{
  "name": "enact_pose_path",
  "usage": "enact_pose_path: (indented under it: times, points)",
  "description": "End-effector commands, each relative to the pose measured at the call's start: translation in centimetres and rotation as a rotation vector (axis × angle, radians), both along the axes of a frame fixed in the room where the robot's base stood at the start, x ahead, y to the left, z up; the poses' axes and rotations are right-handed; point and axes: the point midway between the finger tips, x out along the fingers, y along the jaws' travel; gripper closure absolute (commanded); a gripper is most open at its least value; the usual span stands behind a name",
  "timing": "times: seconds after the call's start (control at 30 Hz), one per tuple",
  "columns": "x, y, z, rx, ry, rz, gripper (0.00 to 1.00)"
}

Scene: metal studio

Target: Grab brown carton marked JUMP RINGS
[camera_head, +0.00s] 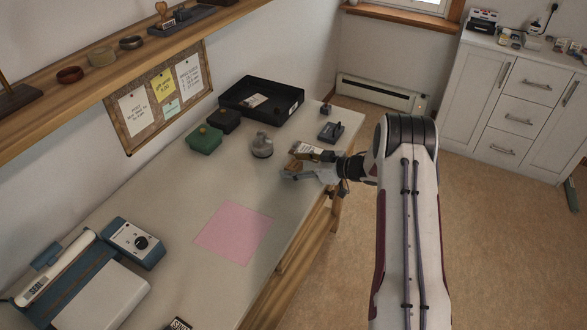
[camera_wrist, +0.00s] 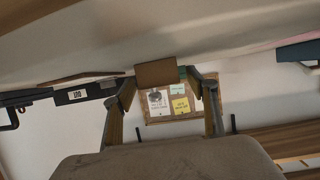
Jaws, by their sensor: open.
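A small brown carton (camera_wrist: 157,73) shows in the wrist view, with a greenish strip at its right end. Its lettering cannot be read from here. My gripper (camera_wrist: 161,80) has its two fingers spread, one on each side of the carton, with visible gaps. In the head view, my gripper (camera_head: 288,165) reaches in low from the right over the table's right edge. A brown patch, likely the carton (camera_head: 295,166), shows between its fingers and is partly hidden by them.
Left of my gripper stands a grey rounded object (camera_head: 262,146). Behind are a black tray (camera_head: 290,105), a green box (camera_head: 204,139) and a dark device (camera_head: 331,132). A pink sheet (camera_head: 234,233) lies in front. A sealer (camera_head: 65,275) stands front left.

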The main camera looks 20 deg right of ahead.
Motion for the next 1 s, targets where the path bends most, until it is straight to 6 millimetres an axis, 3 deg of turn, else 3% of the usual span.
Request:
enact_pose_path:
  times: [0.6,0.77,1.0]
  points:
    - [0.40,0.39,-0.27,-0.001,0.000,-0.001,0.42]
    - [0.40,0.39,-0.27,-0.001,0.000,-0.001,0.81]
    - [0.40,0.38,-0.25,-0.001,0.000,-0.001,0.82]
